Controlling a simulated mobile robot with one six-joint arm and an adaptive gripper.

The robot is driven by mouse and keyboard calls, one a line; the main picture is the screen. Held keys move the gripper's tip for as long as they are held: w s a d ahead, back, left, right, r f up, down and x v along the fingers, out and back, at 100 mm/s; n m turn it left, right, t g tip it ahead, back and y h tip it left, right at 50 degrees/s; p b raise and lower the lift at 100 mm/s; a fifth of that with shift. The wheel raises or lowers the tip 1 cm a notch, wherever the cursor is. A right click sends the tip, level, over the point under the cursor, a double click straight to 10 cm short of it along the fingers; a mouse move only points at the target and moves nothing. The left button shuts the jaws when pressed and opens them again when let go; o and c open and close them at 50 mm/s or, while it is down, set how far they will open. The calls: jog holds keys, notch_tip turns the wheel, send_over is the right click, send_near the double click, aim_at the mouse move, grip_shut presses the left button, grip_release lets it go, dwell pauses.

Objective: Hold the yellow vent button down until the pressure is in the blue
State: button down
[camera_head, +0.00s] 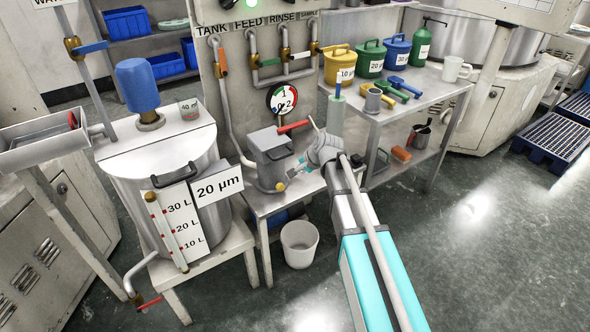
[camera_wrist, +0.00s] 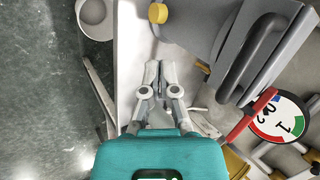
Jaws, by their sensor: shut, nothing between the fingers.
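The yellow vent button (camera_head: 281,186) is a small knob low on the front of a grey lidded pot (camera_head: 264,160) on a small bench. In the wrist view the button (camera_wrist: 158,13) is at the top, beyond my fingertips, with a gap between. My gripper (camera_head: 303,168) is just right of the pot, its fingers shut and empty; it also shows in the wrist view (camera_wrist: 157,66). The round pressure gauge (camera_head: 282,98) is behind the pot, with green, red and blue bands; it shows in the wrist view (camera_wrist: 282,117) too. I cannot make out its needle reliably.
A large 20 µm tank (camera_head: 165,165) stands left, and a white bucket (camera_head: 300,243) is on the floor below.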

jog(key=shift+s+d+r, duration=0.15)
jog(key=shift+d+r, duration=0.05)
jog(key=shift+r, duration=0.15)
dwell(0.4)
jog(key=s+d+f+n+g+h, duration=0.2)
jog(key=s+d+n+h, duration=0.15)
jog(key=s+d, duration=0.6)
jog(key=s+d+f+n+g+h, duration=0.15)
jog(key=s+d+n, duration=0.4)
jog(key=s, duration=0.75)
notch_tip(320, 180, up, 18)
jog(key=d+m+p, duration=0.1)
jog(key=d+p, duration=0.1)
jog(key=p, duration=1.6)
jog(key=shift+s+g, duration=0.4)
jog(key=shift+g, duration=0.05)
jog(key=shift+r, duration=0.1)
